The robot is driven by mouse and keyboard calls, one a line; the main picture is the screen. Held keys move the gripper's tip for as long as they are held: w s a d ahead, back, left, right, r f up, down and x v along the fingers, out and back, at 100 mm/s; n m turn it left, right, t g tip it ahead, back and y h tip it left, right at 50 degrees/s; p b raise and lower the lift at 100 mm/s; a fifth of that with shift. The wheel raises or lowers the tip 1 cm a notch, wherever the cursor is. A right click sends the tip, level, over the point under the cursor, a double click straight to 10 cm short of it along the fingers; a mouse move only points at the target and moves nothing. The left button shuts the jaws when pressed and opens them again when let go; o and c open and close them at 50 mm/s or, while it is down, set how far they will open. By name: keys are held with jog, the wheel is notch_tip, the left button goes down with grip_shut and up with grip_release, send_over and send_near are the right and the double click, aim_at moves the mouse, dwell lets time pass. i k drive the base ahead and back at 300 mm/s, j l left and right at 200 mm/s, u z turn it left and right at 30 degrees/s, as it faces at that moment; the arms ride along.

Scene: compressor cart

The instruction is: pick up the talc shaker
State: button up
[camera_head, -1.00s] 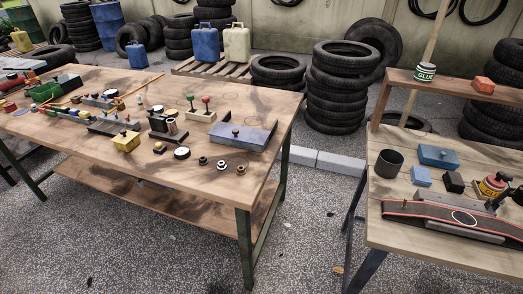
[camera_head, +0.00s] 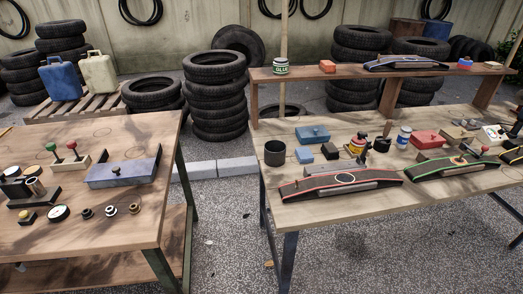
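I cannot tell for sure which thing is the talc shaker; no label reading talc is legible. A small white and blue container (camera_head: 404,135) stands on the right workbench (camera_head: 235,183), behind the two long curved strips. My gripper is not in view.
The left bench (camera_head: 130,226) carries small parts. Open floor (camera_head: 225,240) lies between the benches. Tyre stacks (camera_head: 218,100) stand behind.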

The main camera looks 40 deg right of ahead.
aim_at(404, 135)
jog(key=l+z, duration=0.1)
jog(key=z, duration=0.3)
jog(key=l+z, duration=0.1)
jog(key=z, duration=0.35)
jog(key=l+z, duration=0.1)
jog(key=z, duration=0.3)
jog(key=l+z, duration=0.1)
jog(key=z, duration=0.35)
jog(key=i+j, duration=0.35)
jog(key=i, duration=0.25)
